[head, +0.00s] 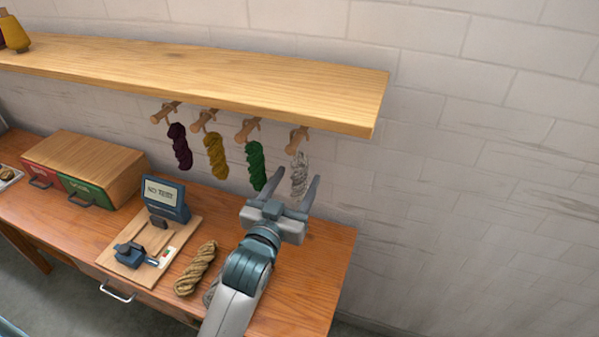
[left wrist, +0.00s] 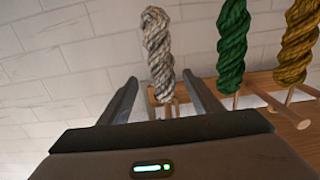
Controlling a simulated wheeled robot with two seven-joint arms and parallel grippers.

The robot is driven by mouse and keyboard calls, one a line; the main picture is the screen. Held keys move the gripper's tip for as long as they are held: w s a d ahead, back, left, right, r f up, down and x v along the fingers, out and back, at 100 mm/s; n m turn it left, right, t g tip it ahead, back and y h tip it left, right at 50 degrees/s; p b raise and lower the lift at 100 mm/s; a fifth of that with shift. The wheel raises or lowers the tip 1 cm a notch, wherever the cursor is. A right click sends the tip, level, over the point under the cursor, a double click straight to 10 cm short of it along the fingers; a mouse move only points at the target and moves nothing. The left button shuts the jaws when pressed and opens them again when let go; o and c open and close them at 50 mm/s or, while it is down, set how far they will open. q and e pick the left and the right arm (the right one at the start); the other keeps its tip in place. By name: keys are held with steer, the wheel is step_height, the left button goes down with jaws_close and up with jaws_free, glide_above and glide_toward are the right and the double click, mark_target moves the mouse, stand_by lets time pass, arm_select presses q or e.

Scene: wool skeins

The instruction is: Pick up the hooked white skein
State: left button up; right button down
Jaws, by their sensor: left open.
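The white skein (head: 299,175) hangs from the rightmost wooden peg (head: 297,140) under the shelf. It looks greyish white and twisted. My left gripper (head: 296,181) is open, with its fingers pointing up toward the skein. In the left wrist view the white skein (left wrist: 158,50) shows above and between the two open fingers (left wrist: 160,98), nearer the right one. I cannot tell whether the fingers touch it. My right gripper is not in view.
A green skein (head: 256,165) hangs just left of the white one, then mustard (head: 216,156) and dark purple (head: 180,147) skeins. The wooden shelf (head: 200,75) is above. A tan skein (head: 196,268) and a device with a screen (head: 166,198) are on the table (head: 310,290).

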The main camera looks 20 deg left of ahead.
mark_target(297, 176)
arm_select(q)
steer(key=shift+w+p, duration=0.3)
steer(key=shift+w, duration=1.1)
steer(key=shift+w+r+p, duration=0.15)
steer(key=shift+w+p, duration=0.45)
steer(key=shift+w, duration=0.05)
steer(key=w+p, duration=0.1)
steer(key=w, duration=0.2)
steer(key=shift+a+p, duration=0.1)
steer(key=shift+p, duration=0.25)
steer(key=shift+w, duration=0.45)
steer(key=c, duration=1.1)
